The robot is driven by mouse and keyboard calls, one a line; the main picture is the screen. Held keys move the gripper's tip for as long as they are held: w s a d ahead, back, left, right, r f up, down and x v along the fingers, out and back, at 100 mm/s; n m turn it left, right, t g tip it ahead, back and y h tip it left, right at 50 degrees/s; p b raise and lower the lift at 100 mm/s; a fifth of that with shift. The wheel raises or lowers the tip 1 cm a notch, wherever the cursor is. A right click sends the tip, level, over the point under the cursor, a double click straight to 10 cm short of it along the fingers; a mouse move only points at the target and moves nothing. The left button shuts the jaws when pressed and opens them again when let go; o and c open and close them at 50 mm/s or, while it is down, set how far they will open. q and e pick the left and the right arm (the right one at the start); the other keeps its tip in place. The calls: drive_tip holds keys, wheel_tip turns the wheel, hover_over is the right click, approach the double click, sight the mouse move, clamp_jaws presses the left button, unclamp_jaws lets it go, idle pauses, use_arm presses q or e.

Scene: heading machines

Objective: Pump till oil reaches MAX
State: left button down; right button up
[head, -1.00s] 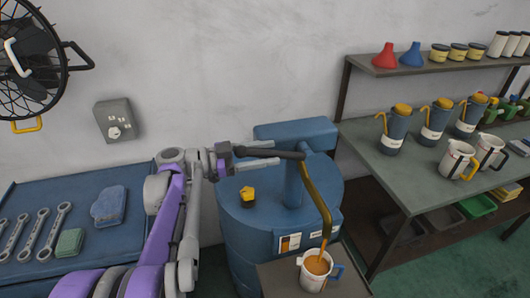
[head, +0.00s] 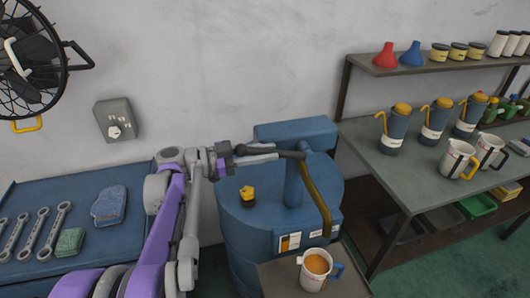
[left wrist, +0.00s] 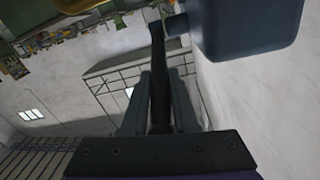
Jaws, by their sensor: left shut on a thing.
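My left gripper (head: 266,154) is shut on the dark pump handle (head: 290,154) at the top of the blue oil drum (head: 243,222). In the left wrist view the handle (left wrist: 160,85) runs between the two fingers (left wrist: 158,110). A brass spout (head: 318,195) curves down from the pump. Below it a white measuring jug (head: 313,277) with a blue handle stands on a small stand (head: 275,282) and holds orange-brown oil (head: 317,264). I cannot read its MAX mark. No oil stream shows at the spout. My right gripper is not in view.
A bench at right (head: 390,170) carries several blue pump cans and two white jugs (head: 457,158). A shelf above (head: 385,67) holds funnels and tins. A blue bench at left (head: 20,200) holds wrenches and cloths. A yellow-and-black cap (head: 247,196) sits on the drum.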

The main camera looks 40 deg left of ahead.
use_arm(q)
drive_tip(key=shift+f, duration=0.1)
idle(0.7)
drive_tip(key=shift+s+f+b, duration=0.1)
drive_tip(key=shift+f+b, duration=0.2)
drive_tip(key=shift+f, duration=0.05)
drive_tip(key=shift+s+f+t+h+b, duration=0.1)
drive_tip(key=shift+f+t+h+b, duration=0.3)
drive_tip(key=shift+b, duration=0.05)
drive_tip(key=c, duration=0.7)
unclamp_jaws()
drive_tip(key=shift+a+r, duration=0.1)
drive_tip(key=b+v, duration=0.1)
drive_tip(key=v, duration=0.9)
drive_tip(key=shift+s+a, duration=0.25)
drive_tip(key=shift+s, duration=0.05)
